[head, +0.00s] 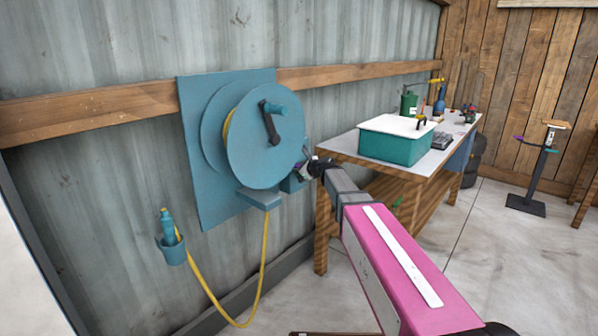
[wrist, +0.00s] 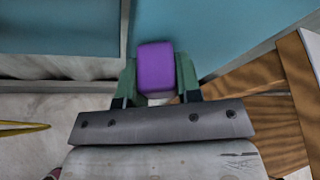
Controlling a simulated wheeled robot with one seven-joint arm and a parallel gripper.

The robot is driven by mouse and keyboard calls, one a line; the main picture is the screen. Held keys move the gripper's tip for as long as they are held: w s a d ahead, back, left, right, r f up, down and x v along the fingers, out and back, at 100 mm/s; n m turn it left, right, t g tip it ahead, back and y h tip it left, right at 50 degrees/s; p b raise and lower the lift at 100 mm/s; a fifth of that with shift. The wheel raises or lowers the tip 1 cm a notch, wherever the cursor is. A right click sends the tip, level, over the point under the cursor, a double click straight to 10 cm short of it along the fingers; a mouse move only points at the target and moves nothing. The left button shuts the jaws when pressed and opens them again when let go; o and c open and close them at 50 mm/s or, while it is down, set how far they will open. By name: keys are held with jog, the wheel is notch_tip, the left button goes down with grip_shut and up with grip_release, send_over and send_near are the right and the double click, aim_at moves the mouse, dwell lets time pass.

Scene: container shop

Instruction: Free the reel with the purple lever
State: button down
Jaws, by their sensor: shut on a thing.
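The teal hose reel (head: 262,140) is mounted on a teal board on the wall, with a dark crank and teal handle on its face. The purple lever (wrist: 155,68) shows in the wrist view between the two green fingers of my gripper (wrist: 158,85), which is shut on it. In the head view my gripper (head: 306,168) is at the reel's lower right, beside a small teal housing (head: 291,183). The lever is mostly hidden there by my gripper. A yellow hose (head: 264,260) hangs from the reel to a nozzle (head: 167,222) in a teal holder.
A workbench (head: 345,156) stands right of the reel, close to my arm, with a teal tub (head: 395,146), a green can (head: 408,103) and tools on it. A dark stand (head: 530,185) is at the far right. The floor between is clear.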

jog(key=w+d+m+g+y, duration=0.2)
jog(key=w+d+m+g, duration=0.1)
jog(key=w+d+m, duration=0.2)
jog(key=shift+w+d+f+m+g+y, duration=0.2)
jog(key=shift+w+m+g+y, duration=0.15)
jog(key=shift+w+m, duration=0.5)
jog(key=shift+w, duration=0.1)
dwell(0.4)
jog(key=c, duration=0.8)
grip_release()
jog(key=v, duration=1.1)
